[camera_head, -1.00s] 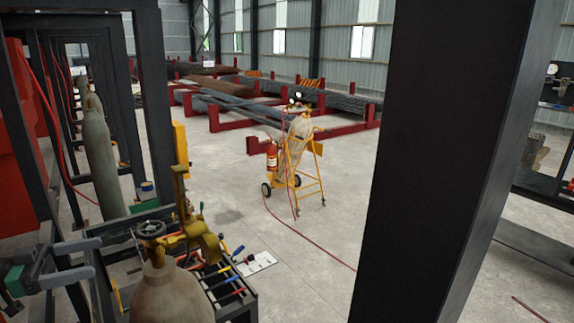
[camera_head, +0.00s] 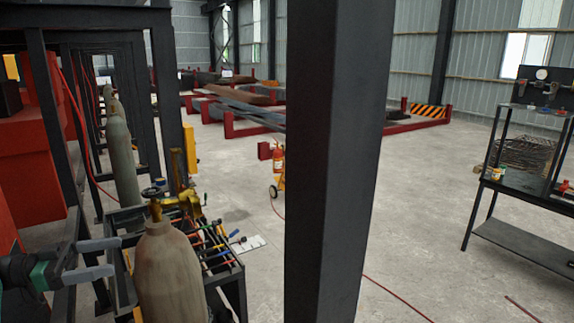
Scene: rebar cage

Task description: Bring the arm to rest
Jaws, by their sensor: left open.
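My left gripper (camera_head: 98,258) comes in at the lower left of the head view. Its two grey fingers are spread apart with nothing between them, and part of the wrist shows green. A tan gas cylinder (camera_head: 168,272) with a valve on top stands upright to the right of the fingers, apart from them in the picture. My right gripper is not in view.
A thick dark steel column (camera_head: 328,160) stands close in the middle. A tool rack (camera_head: 225,272) holds several coloured-handled tools beside the cylinder. A dark workbench (camera_head: 525,180) stands at the right. Red machinery (camera_head: 40,150) is at the left. Concrete floor (camera_head: 425,220) is open between column and bench.

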